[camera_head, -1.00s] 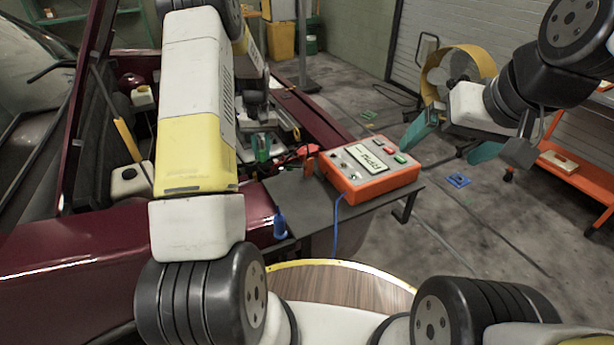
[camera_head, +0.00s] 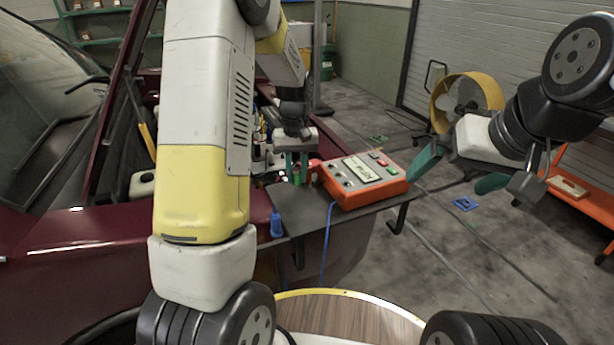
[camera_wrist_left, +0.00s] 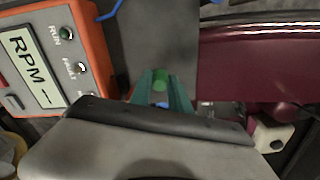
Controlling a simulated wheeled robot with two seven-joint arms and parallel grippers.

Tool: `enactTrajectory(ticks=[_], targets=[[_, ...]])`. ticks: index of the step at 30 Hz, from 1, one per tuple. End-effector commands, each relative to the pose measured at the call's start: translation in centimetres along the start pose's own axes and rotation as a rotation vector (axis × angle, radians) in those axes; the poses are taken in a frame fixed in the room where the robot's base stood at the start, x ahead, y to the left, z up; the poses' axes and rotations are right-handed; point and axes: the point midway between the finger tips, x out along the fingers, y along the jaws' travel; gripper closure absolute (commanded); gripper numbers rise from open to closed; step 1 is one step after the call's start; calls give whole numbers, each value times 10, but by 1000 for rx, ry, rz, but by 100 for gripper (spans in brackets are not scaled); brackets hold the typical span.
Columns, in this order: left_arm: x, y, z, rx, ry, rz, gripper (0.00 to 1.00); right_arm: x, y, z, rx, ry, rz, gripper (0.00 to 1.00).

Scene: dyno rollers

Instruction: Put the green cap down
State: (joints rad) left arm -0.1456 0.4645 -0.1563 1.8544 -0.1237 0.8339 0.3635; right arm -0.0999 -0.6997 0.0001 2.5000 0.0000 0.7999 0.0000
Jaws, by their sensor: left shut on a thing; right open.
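The green cap (camera_head: 296,179) is between the green fingers of my left gripper (camera_head: 296,164), which is shut on it. In the head view it is over the grey shelf (camera_head: 318,218), just left of the orange RPM box (camera_head: 362,180). The cap also shows between the fingertips in the left wrist view (camera_wrist_left: 160,78), with the shelf (camera_wrist_left: 163,35) behind it. I cannot tell whether the cap touches the shelf. My right gripper (camera_head: 458,174) is open and empty, in the air right of the box.
A blue cable (camera_head: 326,240) hangs over the front edge. The dark red car body (camera_head: 110,235) lies left of the shelf. The shelf's front part is clear.

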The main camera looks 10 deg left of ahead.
Motion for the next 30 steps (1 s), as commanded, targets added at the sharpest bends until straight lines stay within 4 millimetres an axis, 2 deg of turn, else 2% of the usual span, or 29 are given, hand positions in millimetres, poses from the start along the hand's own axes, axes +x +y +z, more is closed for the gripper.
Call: enactTrajectory(ticks=[5,12,22,23,26,30], targets=[[14,0,0,0,-1,0,100,0,0,0,0,0,0,0],[44,0,0,0,-1,0,100,0,0,0,0,0,0,0],[47,0,0,1,1,0,100,0,0,0,0,0,0,0],[47,0,-1,0,1,0,75,0,0,0,0,0,0,0],[46,0,-1,0,1,1,55,0,0,0,0,0,0,0],[46,0,-1,0,1,0,55,0,0,0,0,0,0,0]])
